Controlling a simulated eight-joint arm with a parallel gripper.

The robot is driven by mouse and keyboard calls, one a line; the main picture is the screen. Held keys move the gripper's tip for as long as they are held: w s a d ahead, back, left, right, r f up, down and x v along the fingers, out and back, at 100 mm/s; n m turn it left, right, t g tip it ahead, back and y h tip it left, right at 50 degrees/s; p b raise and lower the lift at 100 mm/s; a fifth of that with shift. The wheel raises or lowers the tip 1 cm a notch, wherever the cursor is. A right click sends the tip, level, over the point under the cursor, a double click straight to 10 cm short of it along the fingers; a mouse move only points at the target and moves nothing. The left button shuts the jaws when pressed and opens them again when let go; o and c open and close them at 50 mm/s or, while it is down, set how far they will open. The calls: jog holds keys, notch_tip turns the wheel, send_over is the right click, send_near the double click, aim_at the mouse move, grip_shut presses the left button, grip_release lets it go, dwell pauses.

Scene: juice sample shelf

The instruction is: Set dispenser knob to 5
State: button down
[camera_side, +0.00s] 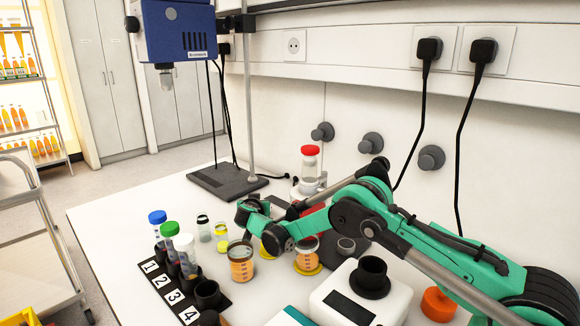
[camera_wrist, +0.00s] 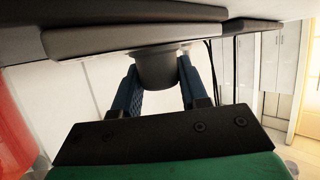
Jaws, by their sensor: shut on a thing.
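In the wrist view, my gripper (camera_wrist: 157,66) has its two blue fingers on either side of a dark grey round knob (camera_wrist: 157,72). The fingers are shut on the knob, which sits under a dark, wide body (camera_wrist: 150,35). No number or pointer mark on the knob can be read. In the side view, a clear bottle with a red cap (camera_side: 310,151) stands behind my arm, possibly part of the dispenser. My arm's green end sections reach in front of it, and the knob cannot be made out there.
A black rack (camera_side: 170,292) numbered 1 to 4 holds capped tubes at the front left. A juice beaker (camera_side: 240,268) and small vials (camera_side: 204,230) stand close to my arm. A blue-headed stirrer (camera_side: 180,32) rises at the back. A white device (camera_side: 362,298) is at the front right.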

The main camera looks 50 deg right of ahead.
jog(key=shift+n+t+y, duration=0.3)
jog(key=shift+c, duration=2.3)
grip_release()
jog(key=shift+v, duration=2.8)
